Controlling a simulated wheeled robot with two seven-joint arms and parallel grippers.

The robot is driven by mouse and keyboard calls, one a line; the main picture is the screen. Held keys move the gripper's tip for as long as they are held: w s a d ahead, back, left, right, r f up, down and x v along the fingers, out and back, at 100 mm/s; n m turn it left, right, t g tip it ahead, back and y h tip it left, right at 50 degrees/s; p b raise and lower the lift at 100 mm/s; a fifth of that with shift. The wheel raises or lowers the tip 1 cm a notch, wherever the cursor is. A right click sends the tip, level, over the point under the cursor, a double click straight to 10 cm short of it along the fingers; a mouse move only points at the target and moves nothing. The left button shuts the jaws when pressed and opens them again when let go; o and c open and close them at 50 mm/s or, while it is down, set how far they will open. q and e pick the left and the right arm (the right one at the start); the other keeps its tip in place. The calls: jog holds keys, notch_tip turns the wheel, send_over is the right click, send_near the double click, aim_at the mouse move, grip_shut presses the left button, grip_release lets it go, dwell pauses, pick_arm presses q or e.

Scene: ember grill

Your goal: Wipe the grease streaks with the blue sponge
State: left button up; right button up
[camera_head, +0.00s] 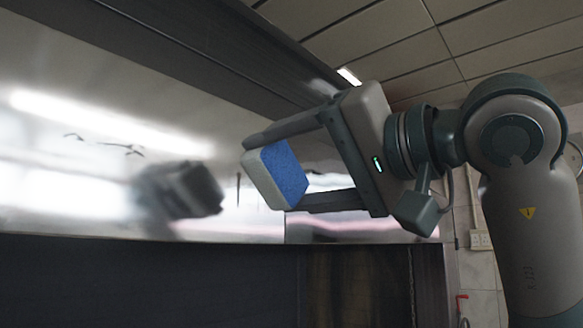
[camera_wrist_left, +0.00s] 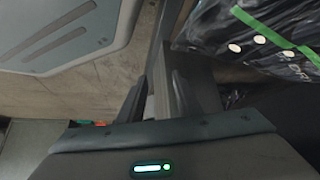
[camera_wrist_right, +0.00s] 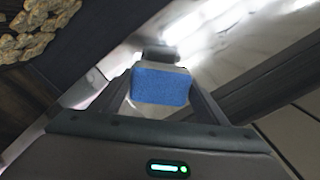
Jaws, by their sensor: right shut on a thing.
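The sponge, blue with a pale layer, shows in the head view (camera_head: 284,172) and the right wrist view (camera_wrist_right: 160,86). My right gripper (camera_head: 275,170) is shut on it, one finger above and one below. Dark grease streaks (camera_head: 122,148) mark the wall on the left, with a thin vertical one (camera_head: 238,190) just left of the sponge. My left gripper (camera_wrist_left: 157,85) shows only in the left wrist view, its fingers close together with nothing visible between them.
A dark hood beam (camera_head: 215,40) runs above the metal wall, and a dark ledge (camera_head: 120,250) lies below it. A blurred dark reflection (camera_head: 190,188) shows on the wall. A black bag with a green band (camera_wrist_left: 265,45) lies near my left gripper. Stacked wood-like pieces (camera_wrist_right: 35,30) show at upper left.

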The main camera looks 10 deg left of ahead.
jog(key=shift+p+x, duration=0.3)
jog(key=shift+x, duration=0.85)
jog(key=shift+p+x, duration=0.4)
jog(key=shift+x, duration=0.85)
pick_arm(q)
jog(key=s+a+f+g, duration=0.1)
jog(key=s+a+f, duration=0.1)
jog(key=s, duration=0.3)
jog(key=shift+s+a+f+g+y, duration=0.15)
jog(key=shift+a+g+y, duration=0.15)
jog(key=shift+a+g, duration=0.1)
jog(key=shift+d, duration=0.3)
jog(key=shift+a+r, duration=0.1)
jog(key=shift+r, duration=0.15)
pick_arm(e)
jog(key=shift+x, duration=1)
jog(key=shift+d, duration=0.1)
pick_arm(q)
jog(key=shift+r+p, duration=0.25)
jog(key=shift+p, duration=0.2)
pick_arm(e)
jog(key=w+d, duration=0.2)
jog(key=w, duration=0.1)
jog(key=shift+d, duration=0.1)
